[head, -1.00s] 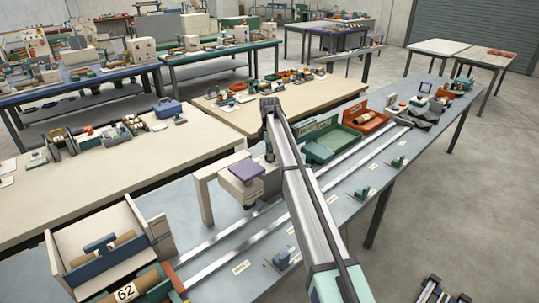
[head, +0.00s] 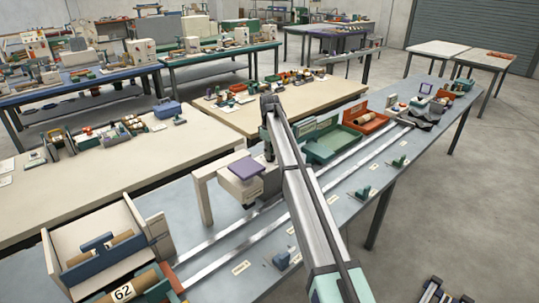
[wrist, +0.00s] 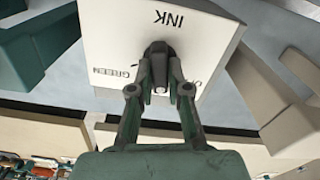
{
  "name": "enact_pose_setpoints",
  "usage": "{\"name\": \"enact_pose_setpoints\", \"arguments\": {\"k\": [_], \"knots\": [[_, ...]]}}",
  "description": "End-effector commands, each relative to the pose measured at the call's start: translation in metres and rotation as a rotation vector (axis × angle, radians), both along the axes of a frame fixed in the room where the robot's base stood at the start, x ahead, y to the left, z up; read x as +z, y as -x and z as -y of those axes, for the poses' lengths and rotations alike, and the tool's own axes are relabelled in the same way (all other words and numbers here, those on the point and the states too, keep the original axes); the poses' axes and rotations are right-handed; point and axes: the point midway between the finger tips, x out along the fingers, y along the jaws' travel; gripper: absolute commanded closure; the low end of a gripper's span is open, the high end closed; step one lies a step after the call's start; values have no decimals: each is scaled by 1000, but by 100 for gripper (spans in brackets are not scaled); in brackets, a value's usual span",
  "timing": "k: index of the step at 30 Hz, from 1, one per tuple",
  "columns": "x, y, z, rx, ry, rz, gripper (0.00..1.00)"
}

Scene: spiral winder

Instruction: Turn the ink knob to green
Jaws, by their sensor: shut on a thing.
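In the wrist view a white box face (wrist: 115,28) carries the word INK, upside down in the picture. A dark knob (wrist: 159,62) sticks out of its middle. The word GREEN (wrist: 112,72) is printed left of the knob; a second label on the right (wrist: 194,86) is mostly hidden by a finger. My gripper (wrist: 159,84) is shut on the knob, one finger on each side. The knob's long side runs roughly up and down in the picture; I cannot tell surely where it points. In the head view my arm hides the knob and gripper.
In the head view a purple pad (head: 246,168) tops a white unit beside my arm. Metal rails (head: 235,242) run along the grey-blue bench. A green tray (head: 333,146) and an orange tray (head: 367,120) stand behind; a white bin (head: 60,235) is front left.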

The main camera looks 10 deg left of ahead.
Motion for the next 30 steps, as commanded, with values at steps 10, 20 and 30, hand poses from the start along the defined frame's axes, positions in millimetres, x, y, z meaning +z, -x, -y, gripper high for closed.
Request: {"name": "enact_pose_setpoints", "arguments": {"k": [10, 20, 30], "knots": [[-1, 0, 1, -190, 0, -1, 100], [-1, 0, 1, -241, 0, -1, 100], [-1, 0, 1, -241, 0, -1, 73]]}}
